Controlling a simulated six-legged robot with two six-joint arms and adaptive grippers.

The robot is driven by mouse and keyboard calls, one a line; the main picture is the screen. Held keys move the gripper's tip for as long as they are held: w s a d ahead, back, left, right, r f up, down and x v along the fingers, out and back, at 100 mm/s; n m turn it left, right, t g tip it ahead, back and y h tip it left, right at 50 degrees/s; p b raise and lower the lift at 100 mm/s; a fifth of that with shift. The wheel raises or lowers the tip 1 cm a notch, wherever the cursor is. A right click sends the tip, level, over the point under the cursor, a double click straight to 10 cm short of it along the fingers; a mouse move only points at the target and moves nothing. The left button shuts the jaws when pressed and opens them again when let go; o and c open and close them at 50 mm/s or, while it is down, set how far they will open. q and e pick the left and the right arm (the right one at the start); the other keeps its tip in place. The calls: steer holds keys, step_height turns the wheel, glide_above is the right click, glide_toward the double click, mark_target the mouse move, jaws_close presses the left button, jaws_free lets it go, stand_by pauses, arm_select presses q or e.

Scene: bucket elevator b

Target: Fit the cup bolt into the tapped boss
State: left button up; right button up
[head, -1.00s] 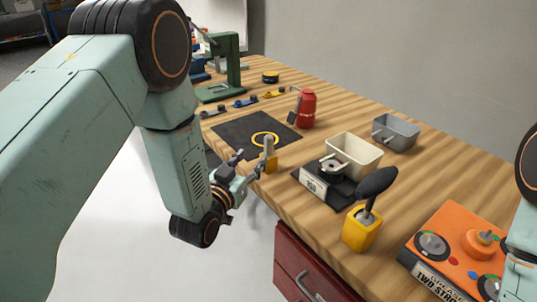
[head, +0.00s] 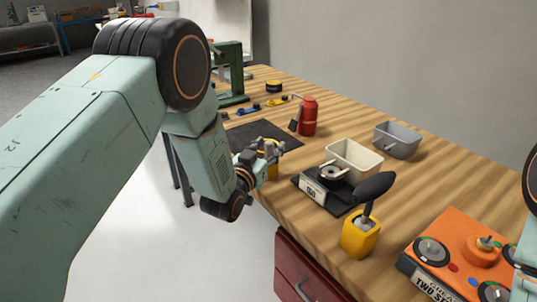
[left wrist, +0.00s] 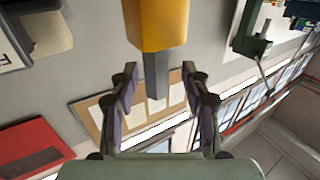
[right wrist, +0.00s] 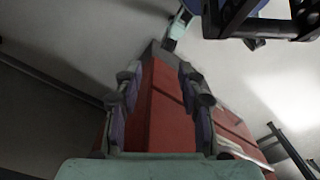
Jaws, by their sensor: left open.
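A grey shaft (left wrist: 156,76) stands from a yellow block (left wrist: 158,22) in the left wrist view; it may be the cup bolt, but I cannot tell. The yellow block also shows in the head view (head: 271,173), at the bench's front edge. My left gripper (head: 278,146) is open there, with its fingers (left wrist: 159,72) on either side of the shaft, which looks ungripped. A round metal fitting (head: 333,173) on a black base marked 150 may be the tapped boss; its hole is not clear. My right gripper (right wrist: 158,72) is open and empty before a red cabinet.
A cream bin (head: 354,158) and a grey bin (head: 397,140) stand behind the black base. A black-handled tool (head: 371,190) in a yellow holder (head: 360,236), an orange control box (head: 455,255) and a red bottle (head: 308,117) stand on the bench. Red drawers (head: 300,268) are below.

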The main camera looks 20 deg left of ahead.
arm_select(q)
steer(key=shift+w, duration=0.1)
steer(key=shift+d, duration=0.3)
steer(key=shift+c, duration=0.9)
steer(key=shift+a, duration=0.25)
steer(key=c, duration=0.5)
steer(key=shift+d, duration=0.2)
jaws_close()
steer(key=shift+a, duration=0.15)
